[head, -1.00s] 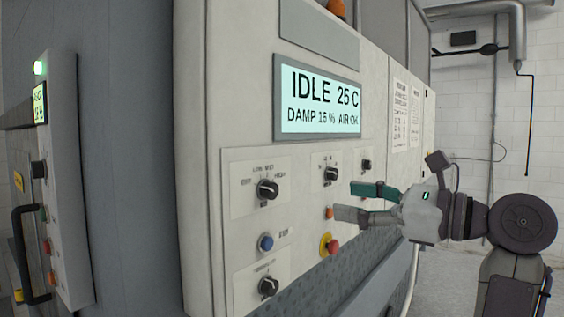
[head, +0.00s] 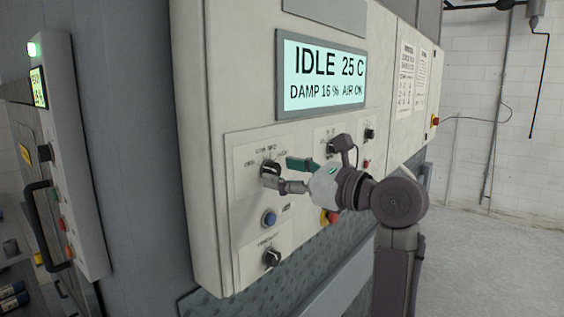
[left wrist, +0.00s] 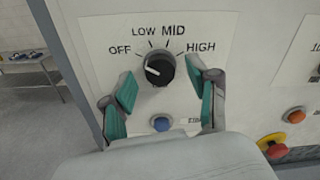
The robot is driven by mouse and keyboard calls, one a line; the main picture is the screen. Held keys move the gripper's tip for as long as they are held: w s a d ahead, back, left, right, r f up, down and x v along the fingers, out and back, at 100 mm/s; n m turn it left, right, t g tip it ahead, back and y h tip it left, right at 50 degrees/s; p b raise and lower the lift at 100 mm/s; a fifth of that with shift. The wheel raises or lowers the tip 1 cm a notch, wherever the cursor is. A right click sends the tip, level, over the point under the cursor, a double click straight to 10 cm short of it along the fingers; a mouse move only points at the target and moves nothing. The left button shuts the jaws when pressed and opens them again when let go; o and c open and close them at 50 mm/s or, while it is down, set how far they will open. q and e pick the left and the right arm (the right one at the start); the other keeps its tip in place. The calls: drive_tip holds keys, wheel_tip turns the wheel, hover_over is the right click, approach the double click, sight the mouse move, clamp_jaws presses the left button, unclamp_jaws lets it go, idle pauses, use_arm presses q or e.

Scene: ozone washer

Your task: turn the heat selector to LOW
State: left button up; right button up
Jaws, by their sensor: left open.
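The heat selector (head: 269,169) is a round black knob on a white label plate on the machine's front. In the left wrist view the selector (left wrist: 160,69) has OFF, LOW, MID and HIGH printed in an arc around it. Its white pointer line points left, toward the OFF side. My left gripper (head: 286,175) is open in front of the panel at the selector. In the left wrist view the green-padded fingers (left wrist: 161,78) stand on either side of the knob, with visible gaps. My right gripper is not in view.
A blue button (head: 269,217) and another black knob (head: 271,257) sit below the selector. Open floor (head: 480,255) lies to the right.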

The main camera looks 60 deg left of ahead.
use_arm(q)
drive_tip(key=shift+s+a, duration=0.15)
drive_tip(key=shift+a, duration=0.3)
drive_tip(key=shift+c, duration=0.2)
clamp_jaws()
drive_tip(key=shift+m, duration=0.3)
drive_tip(key=m+b, duration=0.1)
drive_tip(key=m, duration=0.2)
drive_tip(key=shift+m+b, duration=0.3)
drive_tip(key=shift+m, duration=1.8)
